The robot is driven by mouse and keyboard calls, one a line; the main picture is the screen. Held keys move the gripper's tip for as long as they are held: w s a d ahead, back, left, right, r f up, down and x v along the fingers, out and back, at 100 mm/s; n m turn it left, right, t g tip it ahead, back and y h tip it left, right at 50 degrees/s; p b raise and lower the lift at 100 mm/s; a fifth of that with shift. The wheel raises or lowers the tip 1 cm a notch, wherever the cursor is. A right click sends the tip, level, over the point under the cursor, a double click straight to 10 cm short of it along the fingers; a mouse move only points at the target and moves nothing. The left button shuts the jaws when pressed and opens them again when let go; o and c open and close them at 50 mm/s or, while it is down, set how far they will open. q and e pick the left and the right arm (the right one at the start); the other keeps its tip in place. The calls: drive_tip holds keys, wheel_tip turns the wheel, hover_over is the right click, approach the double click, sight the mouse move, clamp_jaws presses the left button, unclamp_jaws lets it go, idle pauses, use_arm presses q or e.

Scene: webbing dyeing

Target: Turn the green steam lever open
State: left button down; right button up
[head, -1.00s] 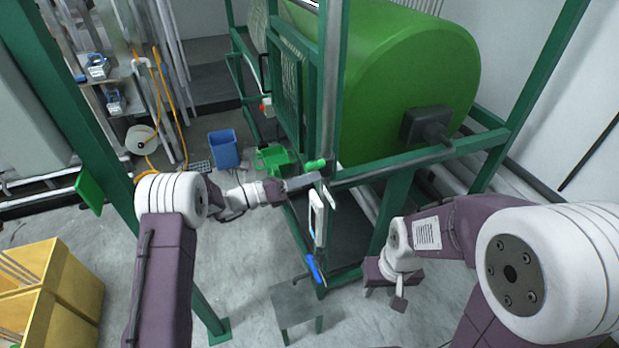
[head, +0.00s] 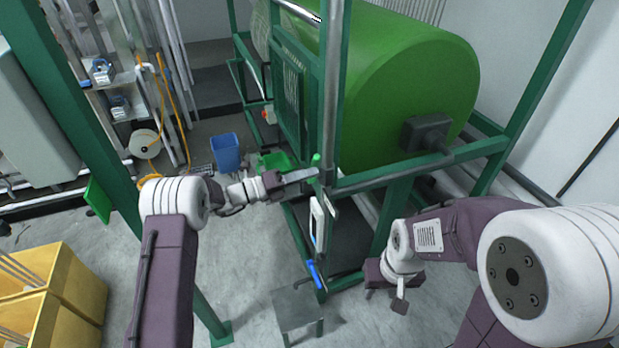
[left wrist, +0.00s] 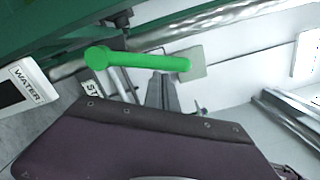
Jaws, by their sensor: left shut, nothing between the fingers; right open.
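The green steam lever (head: 316,160) is on the green frame's front post and looks short and upright in the head view. In the left wrist view the lever (left wrist: 140,60) lies across the picture, its round hub at left. My left gripper (head: 316,172) is shut and empty, its tip right at the lever. In the left wrist view the fingers (left wrist: 162,88) reach up to the bar's underside; I cannot tell whether they touch it. A label starting "ST" (left wrist: 92,90) is partly hidden by my gripper. My right gripper (head: 398,302) is open and empty, low at the right, away from the lever.
A blue lever (head: 314,273) sits lower on the post, below a white panel (head: 317,222). A "WATER" label (left wrist: 30,82) shows in the left wrist view. The green drum (head: 410,80) stands behind the frame. A small grey stool (head: 298,307) and yellow bins (head: 60,285) stand in front.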

use_arm(q)
drive_tip(key=w, duration=0.1)
drive_tip(key=w+r, duration=0.1)
drive_tip(key=w+a+b, duration=0.1)
drive_tip(key=shift+r, duration=0.45)
idle(0.5)
